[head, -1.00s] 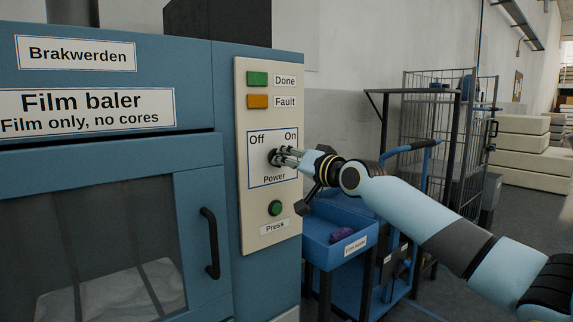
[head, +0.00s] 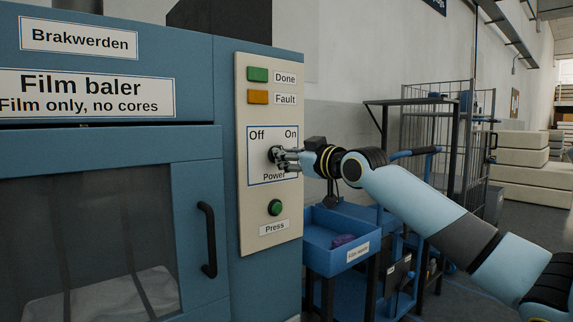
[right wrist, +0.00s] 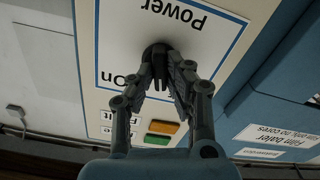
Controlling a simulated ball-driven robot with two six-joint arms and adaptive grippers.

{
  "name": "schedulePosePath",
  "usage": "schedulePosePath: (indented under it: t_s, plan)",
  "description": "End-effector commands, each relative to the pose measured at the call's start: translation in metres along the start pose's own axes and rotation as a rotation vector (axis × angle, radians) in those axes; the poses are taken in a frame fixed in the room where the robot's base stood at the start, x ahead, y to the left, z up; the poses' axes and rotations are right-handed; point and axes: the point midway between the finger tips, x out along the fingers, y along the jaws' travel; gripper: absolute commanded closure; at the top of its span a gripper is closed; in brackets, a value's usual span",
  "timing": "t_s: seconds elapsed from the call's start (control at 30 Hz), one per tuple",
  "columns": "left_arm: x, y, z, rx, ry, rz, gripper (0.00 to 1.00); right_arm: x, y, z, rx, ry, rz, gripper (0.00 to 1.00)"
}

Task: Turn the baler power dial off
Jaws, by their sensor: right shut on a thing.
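The black power dial (head: 273,154) sits on the white Power plate (head: 258,174) of the baler's cream panel, between the Off and On labels. My right gripper (head: 279,157) is at the dial with its fingers closed on it. In the right wrist view the fingers (right wrist: 160,85) close on the dial (right wrist: 157,52) and hide part of it. Which label the dial points at is hard to tell behind the fingers. My left gripper is not in view.
Below the dial is a green Press button (head: 274,207). Above are a green Done lamp (head: 257,74) and an orange Fault lamp (head: 258,97). The baler door handle (head: 208,240) sticks out at left. A blue bin (head: 325,258) and a wire cage cart (head: 408,130) stand to the right.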

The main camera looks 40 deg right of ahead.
Motion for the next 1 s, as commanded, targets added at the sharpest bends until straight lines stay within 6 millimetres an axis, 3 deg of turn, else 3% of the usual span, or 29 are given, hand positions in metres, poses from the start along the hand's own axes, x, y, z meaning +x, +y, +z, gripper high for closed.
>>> schedulePosePath:
  t_s: [0.5,1.0]
  plan:
    - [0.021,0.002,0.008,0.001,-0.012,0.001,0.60,0.000,-0.001,0.003,-0.379,-0.003,-0.002,1.00]
    - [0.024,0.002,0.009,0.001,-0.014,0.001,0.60,0.000,-0.001,0.002,-0.477,-0.004,-0.002,1.00]
